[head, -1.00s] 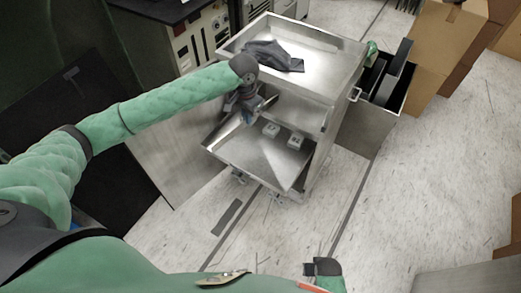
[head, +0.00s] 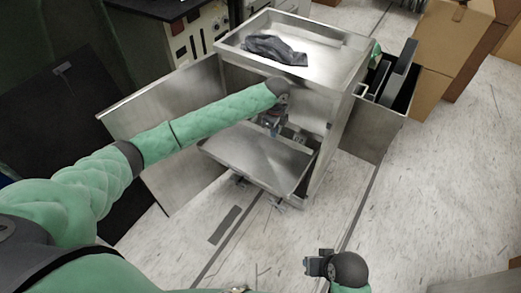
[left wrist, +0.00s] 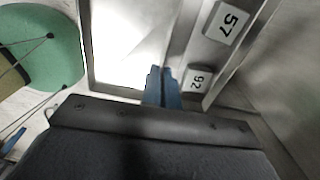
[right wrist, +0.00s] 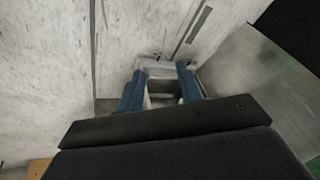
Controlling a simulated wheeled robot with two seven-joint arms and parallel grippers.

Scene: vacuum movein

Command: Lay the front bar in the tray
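The steel tray (head: 245,160) is the low pulled-out shelf of the cart; its bright floor also shows in the left wrist view (left wrist: 125,45). Two pale blocks marked 57 (left wrist: 227,20) and 92 (left wrist: 197,80) sit along the tray's inner side. I cannot tell whether either one is the front bar. My left gripper (head: 272,133) is over the inner part of the tray, beside the 92 block; its blue fingers (left wrist: 163,75) are close together with nothing visible between them. My right gripper (head: 306,265) is low, away from the cart, with its fingers (right wrist: 159,75) apart and empty.
A dark cloth (head: 275,48) lies on the cart's top. An open steel door panel (head: 160,110) stands at the left. A steel bin with dark items (head: 370,125) hangs on the right. Cardboard boxes (head: 445,50) stand behind it.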

